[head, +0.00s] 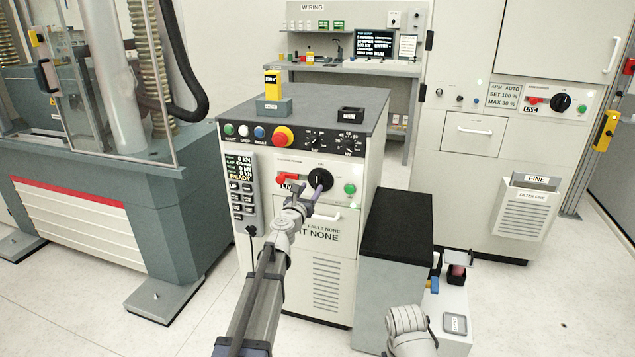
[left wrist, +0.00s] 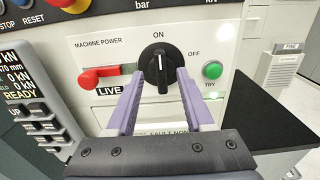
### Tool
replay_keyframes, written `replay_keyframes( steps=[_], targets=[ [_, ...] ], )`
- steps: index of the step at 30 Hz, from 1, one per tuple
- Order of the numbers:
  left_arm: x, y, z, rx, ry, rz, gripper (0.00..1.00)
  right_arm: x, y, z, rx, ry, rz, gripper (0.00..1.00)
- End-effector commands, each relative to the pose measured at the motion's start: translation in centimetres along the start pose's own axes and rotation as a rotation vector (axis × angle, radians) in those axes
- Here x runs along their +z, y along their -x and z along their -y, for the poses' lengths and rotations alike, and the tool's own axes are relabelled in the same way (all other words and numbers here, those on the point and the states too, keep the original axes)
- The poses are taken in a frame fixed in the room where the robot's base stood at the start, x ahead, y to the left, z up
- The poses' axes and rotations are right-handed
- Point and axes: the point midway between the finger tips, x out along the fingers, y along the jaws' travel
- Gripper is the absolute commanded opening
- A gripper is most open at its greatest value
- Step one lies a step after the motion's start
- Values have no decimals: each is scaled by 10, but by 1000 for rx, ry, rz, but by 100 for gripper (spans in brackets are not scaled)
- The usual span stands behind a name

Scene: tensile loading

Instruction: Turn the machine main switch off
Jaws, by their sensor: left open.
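The main switch is a black rotary knob (left wrist: 158,62) on the cabinet's front panel, labelled MACHINE POWER. Its white mark points up to ON; OFF is printed to its right. In the head view the knob (head: 320,179) is partly covered by my gripper. My left gripper (head: 309,192) is open in front of the panel. In the left wrist view its two purple fingers (left wrist: 160,77) reach up to either side of the knob's lower part. I cannot tell whether they touch it. My right gripper is out of view; only part of my right arm shows at the bottom.
A red handle (left wrist: 97,78) with a LIVE label is left of the knob, and a green TRY button (left wrist: 212,70) right of it. A keypad display (head: 241,185) reads READY. A black-topped box (head: 398,222) stands right of the cabinet. A similar switch panel (head: 560,103) is farther back.

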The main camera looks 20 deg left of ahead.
Motion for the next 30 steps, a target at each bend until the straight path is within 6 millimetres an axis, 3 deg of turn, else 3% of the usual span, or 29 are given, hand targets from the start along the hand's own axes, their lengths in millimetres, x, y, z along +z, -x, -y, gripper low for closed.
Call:
replay_keyframes(
  steps=[12, 21, 30],
  targets=[
    [0, -62, 0, -2, -2, 0, 52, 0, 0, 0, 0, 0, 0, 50],
    [0, -64, 1, -2, -2, 0, 52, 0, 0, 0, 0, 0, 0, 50],
    [0, -64, 1, -2, -2, 0, 20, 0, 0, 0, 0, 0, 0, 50]
  ],
)
